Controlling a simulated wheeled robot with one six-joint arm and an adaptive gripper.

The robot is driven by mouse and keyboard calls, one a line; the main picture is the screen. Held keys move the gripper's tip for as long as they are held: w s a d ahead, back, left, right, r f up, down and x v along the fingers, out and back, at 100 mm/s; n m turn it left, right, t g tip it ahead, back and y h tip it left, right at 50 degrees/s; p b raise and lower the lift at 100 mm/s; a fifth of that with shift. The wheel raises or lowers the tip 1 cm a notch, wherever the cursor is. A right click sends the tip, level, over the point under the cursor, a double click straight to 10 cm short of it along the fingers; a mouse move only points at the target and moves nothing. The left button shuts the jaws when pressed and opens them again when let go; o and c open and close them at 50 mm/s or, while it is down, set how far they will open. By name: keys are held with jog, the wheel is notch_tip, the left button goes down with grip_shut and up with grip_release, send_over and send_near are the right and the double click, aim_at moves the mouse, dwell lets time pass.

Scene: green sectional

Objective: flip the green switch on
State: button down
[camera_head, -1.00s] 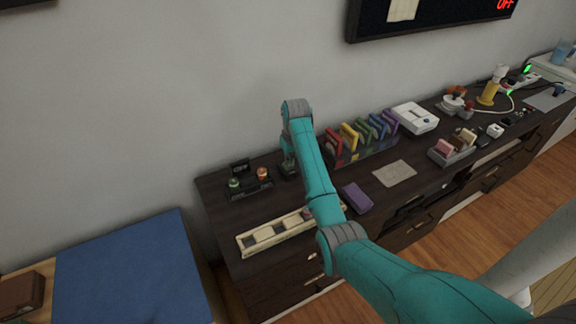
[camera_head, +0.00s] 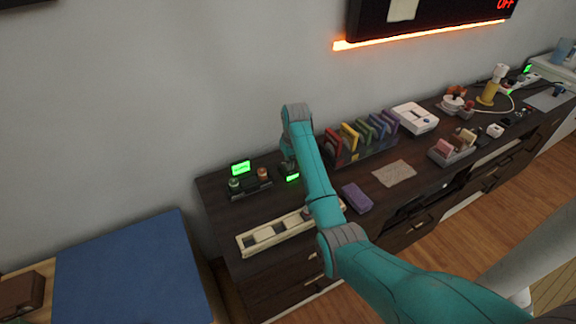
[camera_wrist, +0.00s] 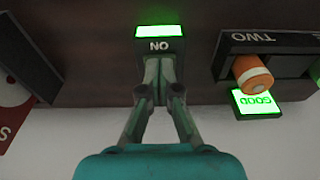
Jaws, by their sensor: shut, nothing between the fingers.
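The switch box (camera_wrist: 158,45) is a small dark block with a lit green panel and the word ON, seen upside down in the wrist view. Its green panel also glows in the head view (camera_head: 292,177), beside my arm. My gripper (camera_wrist: 158,62) is shut and empty, with its fingertips right at the box below the ON label. They hide the switch lever, and I cannot tell whether they touch it.
A dark holder (camera_head: 250,190) with a green and an orange piece stands left of the switch; its small sign (camera_head: 240,167) glows green and reads GOOD in the wrist view. A cream tray (camera_head: 275,234), purple block (camera_head: 357,197) and colored cases (camera_head: 362,142) are nearby.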

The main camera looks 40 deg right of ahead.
jog(key=shift+r, duration=3.55)
jog(key=shift+s, duration=0.1)
